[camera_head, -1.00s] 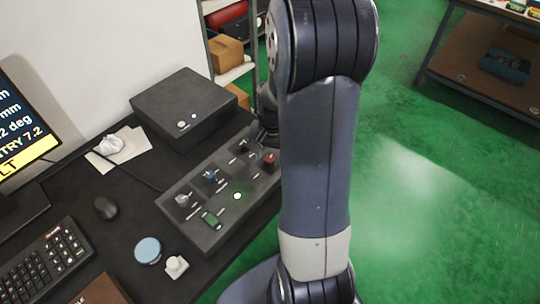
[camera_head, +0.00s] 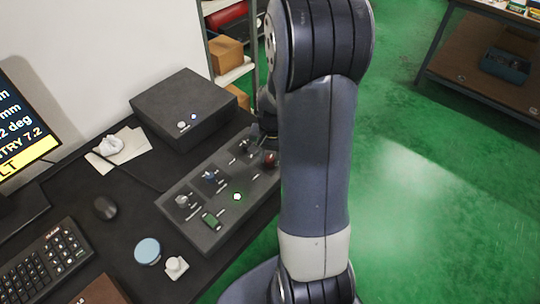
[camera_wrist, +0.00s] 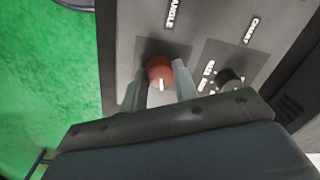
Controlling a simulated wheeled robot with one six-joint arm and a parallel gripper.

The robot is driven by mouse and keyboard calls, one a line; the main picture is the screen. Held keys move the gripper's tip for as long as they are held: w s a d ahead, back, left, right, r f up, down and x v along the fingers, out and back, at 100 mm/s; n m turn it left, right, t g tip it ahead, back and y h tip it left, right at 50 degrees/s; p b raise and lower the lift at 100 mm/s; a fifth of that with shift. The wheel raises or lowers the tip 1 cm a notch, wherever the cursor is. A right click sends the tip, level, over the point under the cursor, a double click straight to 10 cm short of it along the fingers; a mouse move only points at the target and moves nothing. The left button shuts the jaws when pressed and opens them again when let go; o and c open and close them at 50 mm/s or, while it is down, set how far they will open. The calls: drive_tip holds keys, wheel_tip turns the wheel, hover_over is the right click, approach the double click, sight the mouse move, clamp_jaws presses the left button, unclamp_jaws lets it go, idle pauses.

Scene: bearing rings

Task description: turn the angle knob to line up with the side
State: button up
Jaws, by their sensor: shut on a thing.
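The angle knob is a red round knob (camera_wrist: 160,70) with a white pointer mark, under the ANGLE label in the wrist view. My gripper (camera_wrist: 163,80) has one finger on each side of the knob and is shut on it. In the wrist view the pointer mark faces down, toward my gripper. In the head view the red knob (camera_head: 270,159) is at the far right end of the control panel (camera_head: 225,232), partly behind my arm. The side marks around the knob are hidden or too small to read.
In the wrist view a black knob (camera_wrist: 230,78) with white labels, under a CHECKY-like label, sits right of the red one. A monitor (camera_head: 22,125) stands at left.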

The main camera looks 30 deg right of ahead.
sight(271, 158)
drive_tip(key=shift+n, duration=0.3)
drive_tip(key=n, duration=0.7)
drive_tip(key=shift+w, duration=0.1)
drive_tip(key=shift+n, duration=0.4)
idle(0.3)
drive_tip(key=o, duration=1)
drive_tip(key=r, duration=1.1)
drive_tip(key=shift+d, duration=0.25)
